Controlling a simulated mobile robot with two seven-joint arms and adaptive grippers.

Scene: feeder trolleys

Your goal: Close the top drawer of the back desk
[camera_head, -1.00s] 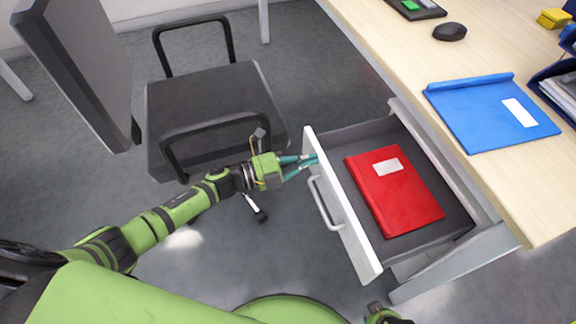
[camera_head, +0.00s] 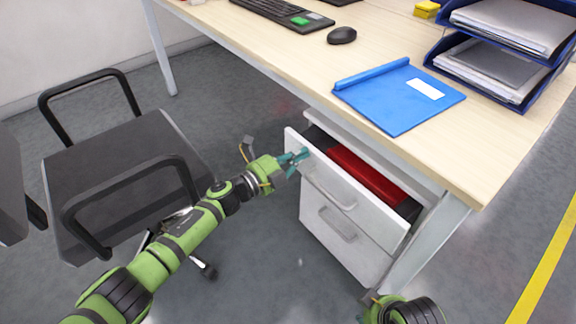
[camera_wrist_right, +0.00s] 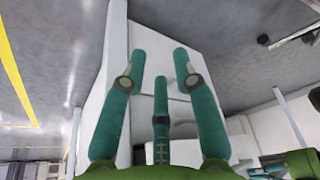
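The top drawer (camera_head: 372,212) of the desk (camera_head: 300,62) is partly pulled out in the head view, with a dark gap behind its white front. A red folder or book (camera_head: 366,176) lies inside, partly hidden by the front. My left gripper (camera_head: 294,160) is at the upper left part of the drawer front, apparently touching it, and holds nothing that I can see. Its finger spread is unclear. My right gripper (camera_wrist_right: 160,75) has its teal fingers spread and empty in the right wrist view, with a white surface beyond them.
A lower drawer (camera_head: 335,232) is shut. A dark chair (camera_head: 115,170) stands left of my left arm. On the desktop are a blue folder (camera_head: 385,100), a mouse (camera_head: 342,35), a keyboard (camera_head: 280,14) and paper trays (camera_head: 490,65). Floor is clear at the right.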

